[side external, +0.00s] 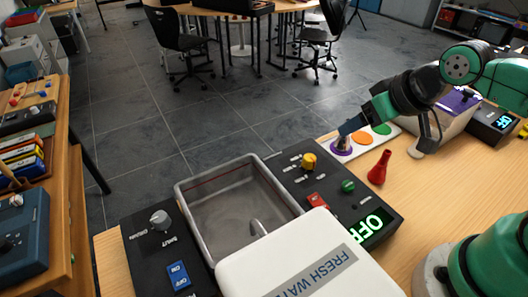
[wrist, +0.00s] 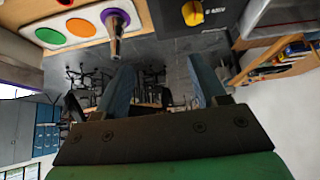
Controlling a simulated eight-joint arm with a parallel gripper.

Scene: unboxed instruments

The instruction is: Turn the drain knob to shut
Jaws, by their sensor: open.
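The drain knob (side external: 160,219) is a grey knob on the black panel left of the metal basin (side external: 183,207) in the side external view. Lettering, including "SHUT", is printed near it; I cannot read its exact setting. My gripper (side external: 350,126) is far from it, on the basin's other side, near the coloured circles. In the wrist view my gripper (wrist: 163,82) shows two blue fingers spread apart with nothing between them. The drain knob is not in the wrist view.
A grey cone (side external: 342,143) stands close to my fingers, and a red funnel-like piece (side external: 379,168) is on the table. The right panel carries a yellow knob (side external: 309,161) and a lit "OFF" display (side external: 370,228). A white "FRESH WATER" box (side external: 290,250) covers part of the basin's near side.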

